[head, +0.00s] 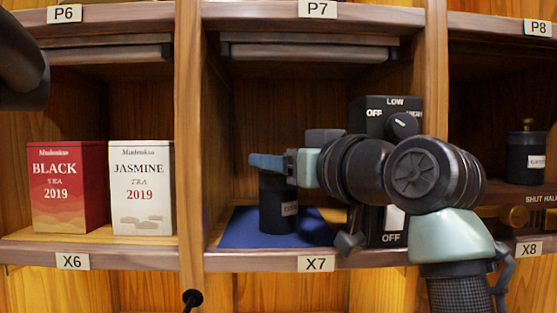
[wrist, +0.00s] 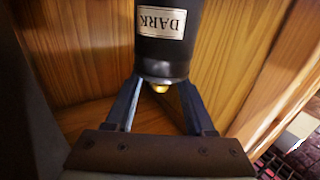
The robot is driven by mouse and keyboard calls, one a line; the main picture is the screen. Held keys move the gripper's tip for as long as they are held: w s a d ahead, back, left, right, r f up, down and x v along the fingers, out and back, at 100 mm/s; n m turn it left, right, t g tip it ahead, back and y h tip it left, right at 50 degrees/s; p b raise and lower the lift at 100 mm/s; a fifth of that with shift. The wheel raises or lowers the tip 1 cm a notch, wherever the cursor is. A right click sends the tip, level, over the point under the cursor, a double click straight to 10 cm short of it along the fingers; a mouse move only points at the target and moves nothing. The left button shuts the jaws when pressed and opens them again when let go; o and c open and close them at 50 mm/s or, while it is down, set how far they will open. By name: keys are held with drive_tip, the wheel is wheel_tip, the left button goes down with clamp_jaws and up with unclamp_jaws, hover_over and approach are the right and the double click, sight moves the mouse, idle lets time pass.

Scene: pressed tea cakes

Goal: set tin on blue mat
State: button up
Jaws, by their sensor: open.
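A dark cylindrical tin (head: 277,207) stands upright in bay X7, its base apparently on the blue mat (head: 240,232). In the wrist view the tin (wrist: 166,55) appears upside down, with a label reading DARK and a small gold knob on its lid. My gripper (head: 272,165) is at the top of the tin. Its jaws are open, with the two fingers (wrist: 160,90) on either side of the lid and knob. The fingers hide the tin's top in the head view, and contact with them is unclear.
A black switch box (head: 385,120) with LOW and OFF markings stands right behind my arm. Red BLACK TEA (head: 65,188) and white JASMINE (head: 141,190) boxes stand in X6. Another dark tin (head: 526,152) stands in X8. Wooden dividers (head: 190,130) flank the bay.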

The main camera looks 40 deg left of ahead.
drive_tip(key=shift+r, duration=0.25)
drive_tip(key=b+v, duration=0.5)
drive_tip(key=v, duration=0.7)
drive_tip(key=shift+f, duration=0.15)
